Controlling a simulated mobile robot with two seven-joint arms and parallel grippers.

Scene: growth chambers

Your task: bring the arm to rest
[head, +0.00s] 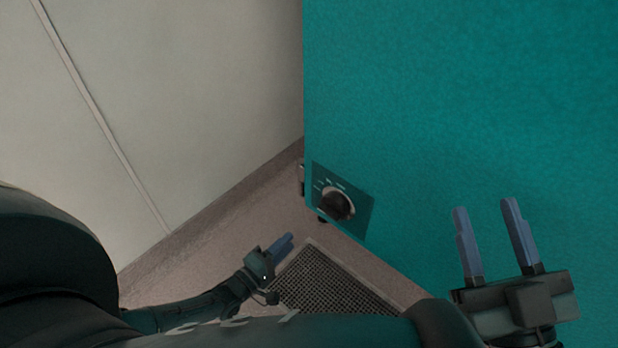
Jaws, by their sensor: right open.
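My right gripper (492,238) is at the lower right, in front of the teal cabinet face. Its two blue-grey fingers point up and stand apart, with nothing between them. My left gripper (283,245) is low in the middle, over the floor beside the grate. Its fingers appear close together, and from this angle I cannot tell whether they touch. I see nothing held in it.
A teal cabinet (450,100) fills the right side. A black knob (338,206) on a dial plate sits near its lower left corner. A dark floor grate (325,282) lies below. A pale wall (190,90) with a seam stands at left.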

